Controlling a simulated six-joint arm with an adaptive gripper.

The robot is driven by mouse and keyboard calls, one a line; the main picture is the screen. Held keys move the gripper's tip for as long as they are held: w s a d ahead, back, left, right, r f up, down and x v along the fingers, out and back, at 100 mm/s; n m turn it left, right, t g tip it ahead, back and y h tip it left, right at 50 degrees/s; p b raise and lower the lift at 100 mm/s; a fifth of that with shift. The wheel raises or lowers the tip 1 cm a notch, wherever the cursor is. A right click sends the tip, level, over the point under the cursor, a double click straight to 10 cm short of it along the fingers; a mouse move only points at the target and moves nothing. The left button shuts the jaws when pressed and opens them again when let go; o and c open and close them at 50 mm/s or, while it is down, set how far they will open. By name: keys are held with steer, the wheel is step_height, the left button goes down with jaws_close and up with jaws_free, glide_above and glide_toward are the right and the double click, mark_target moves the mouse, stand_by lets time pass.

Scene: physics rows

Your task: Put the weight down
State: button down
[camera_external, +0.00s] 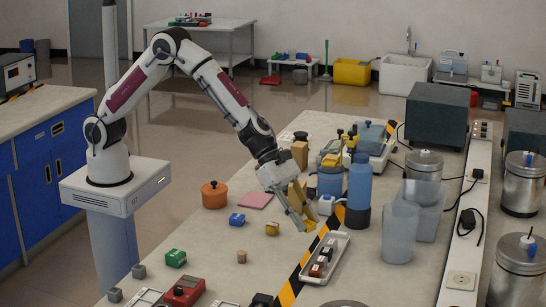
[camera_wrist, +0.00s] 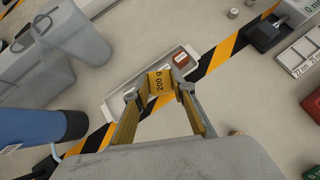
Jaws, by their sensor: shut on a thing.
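My gripper (camera_external: 305,225) is shut on a yellow weight (camera_external: 310,226), low over the bench beside the striped tape. In the wrist view my gripper (camera_wrist: 158,92) has its fingers on both sides of the weight (camera_wrist: 160,80), which is marked "200 g". I cannot tell how high the weight is.
A blue bottle (camera_external: 359,185) and clear beakers (camera_external: 400,232) stand right of the gripper. Black-yellow tape (camera_external: 290,290) crosses the bench.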

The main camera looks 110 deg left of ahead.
steer(key=shift+w+a+n+y, duration=0.5)
steer(key=shift+n+y, duration=0.2)
steer(key=shift+n, duration=0.2)
steer(key=s+a+n+g+y, duration=0.1)
steer(key=s+a+n+y, duration=0.1)
steer(key=a+n+y, duration=0.2)
steer(key=s+a+n+y, duration=0.2)
steer(key=a+n+y, duration=0.2)
steer(key=a+n, duration=0.4)
steer(key=a, duration=0.3)
steer(key=shift+s+r+g+y, duration=0.25)
steer(key=shift+s+g+y, duration=0.05)
steer(key=shift+s+g, duration=0.1)
steer(key=shift+a+f, duration=0.1)
steer(key=shift+f, duration=0.05)
steer(key=shift+f, duration=3)
steer(key=shift+f, duration=0.1)
steer(key=shift+f, duration=1.75)
steer(key=shift+f, duration=0.2)
